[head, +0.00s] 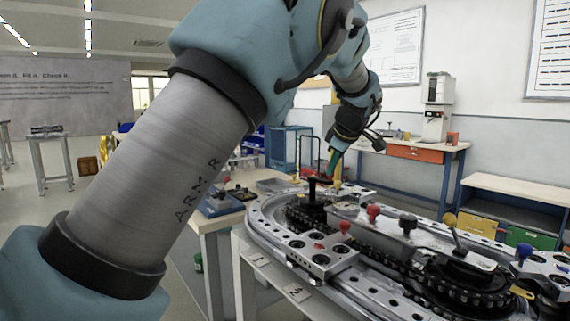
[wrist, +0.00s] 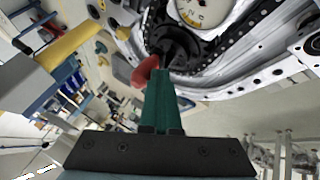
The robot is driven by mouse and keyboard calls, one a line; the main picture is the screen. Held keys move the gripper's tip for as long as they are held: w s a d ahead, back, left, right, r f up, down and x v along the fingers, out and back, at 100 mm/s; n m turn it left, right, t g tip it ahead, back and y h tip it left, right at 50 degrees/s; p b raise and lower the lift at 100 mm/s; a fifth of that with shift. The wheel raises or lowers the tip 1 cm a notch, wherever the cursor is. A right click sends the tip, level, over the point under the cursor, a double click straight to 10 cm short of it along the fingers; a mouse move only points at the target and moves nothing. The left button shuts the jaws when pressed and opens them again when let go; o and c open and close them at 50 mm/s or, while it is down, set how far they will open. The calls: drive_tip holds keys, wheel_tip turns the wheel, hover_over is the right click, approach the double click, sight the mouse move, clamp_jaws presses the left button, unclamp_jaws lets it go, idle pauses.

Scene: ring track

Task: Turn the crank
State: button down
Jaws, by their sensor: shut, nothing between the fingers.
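The metal ring track (head: 262,222) carries a black chain, with red, black, yellow and blue knobs (head: 373,212) along it. A side table (head: 212,222) with small parts stands to the left. A workbench (head: 415,152) is against the back wall. Open floor lies at the left.

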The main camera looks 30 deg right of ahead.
drive_tip(key=shift+d, duration=0.4)
drive_tip(key=shift+a, duration=0.1)
idle(0.4)
